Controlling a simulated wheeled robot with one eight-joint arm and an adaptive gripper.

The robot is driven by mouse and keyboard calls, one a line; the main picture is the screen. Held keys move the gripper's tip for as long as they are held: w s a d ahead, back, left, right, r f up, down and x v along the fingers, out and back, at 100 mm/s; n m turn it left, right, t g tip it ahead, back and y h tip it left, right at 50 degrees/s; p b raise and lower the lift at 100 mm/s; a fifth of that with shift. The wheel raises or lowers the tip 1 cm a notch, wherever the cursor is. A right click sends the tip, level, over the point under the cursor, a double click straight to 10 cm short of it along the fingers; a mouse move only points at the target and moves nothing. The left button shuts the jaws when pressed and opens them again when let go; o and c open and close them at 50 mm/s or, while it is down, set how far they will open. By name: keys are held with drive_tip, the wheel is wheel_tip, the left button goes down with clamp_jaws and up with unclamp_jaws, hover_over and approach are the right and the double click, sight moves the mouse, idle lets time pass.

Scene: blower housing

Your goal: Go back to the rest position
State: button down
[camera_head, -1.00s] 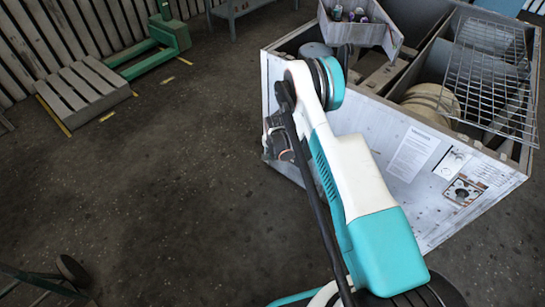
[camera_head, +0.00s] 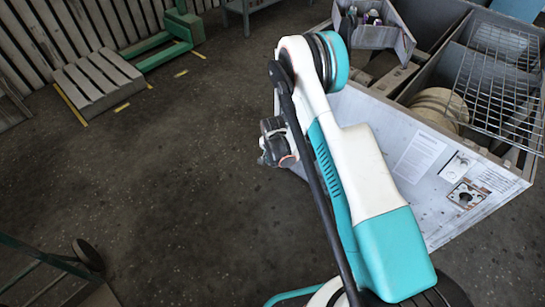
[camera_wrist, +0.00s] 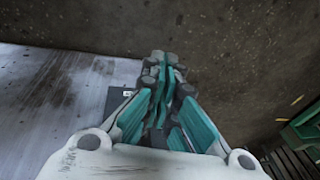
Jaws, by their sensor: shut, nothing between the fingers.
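My gripper (camera_wrist: 165,62) shows in the wrist view with its teal and grey fingers closed together and nothing between them. In the head view my white and teal arm folds forward. Its dark wrist end hangs to the left of the blower housing (camera_head: 430,140), over the floor as seen from here; the fingertips are not clear there. In the wrist view a pale grey panel (camera_wrist: 55,90) lies to the left of the fingers. I cannot tell how far the fingers are from it.
A grey tray (camera_head: 373,35) with small bottles sits on the housing's back corner, and a wire rack (camera_head: 500,80) lies over its right part. A wooden pallet (camera_head: 97,80) and green pallet truck (camera_head: 180,30) stand at back left. A wheeled cart (camera_head: 60,265) is at lower left. The middle floor is clear.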

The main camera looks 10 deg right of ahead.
idle(0.3)
drive_tip(key=s+d+r+n+t, duration=0.1)
drive_tip(key=s+r+n, duration=0.15)
drive_tip(key=r, duration=1.45)
drive_tip(key=s+d+r+n+t, duration=0.1)
drive_tip(key=s+d+r+n, duration=0.15)
drive_tip(key=r, duration=1.45)
drive_tip(key=s+d+r+n+t, duration=0.1)
drive_tip(key=s+r+n, duration=0.1)
drive_tip(key=s+r, duration=1.05)
drive_tip(key=s+d+n+t, duration=0.1)
drive_tip(key=s+n, duration=0.2)
drive_tip(key=s, duration=1.1)
drive_tip(key=shift+s+r+n+t, duration=0.2)
drive_tip(key=shift+r+n+t, duration=0.1)
drive_tip(key=shift+r, duration=0.15)
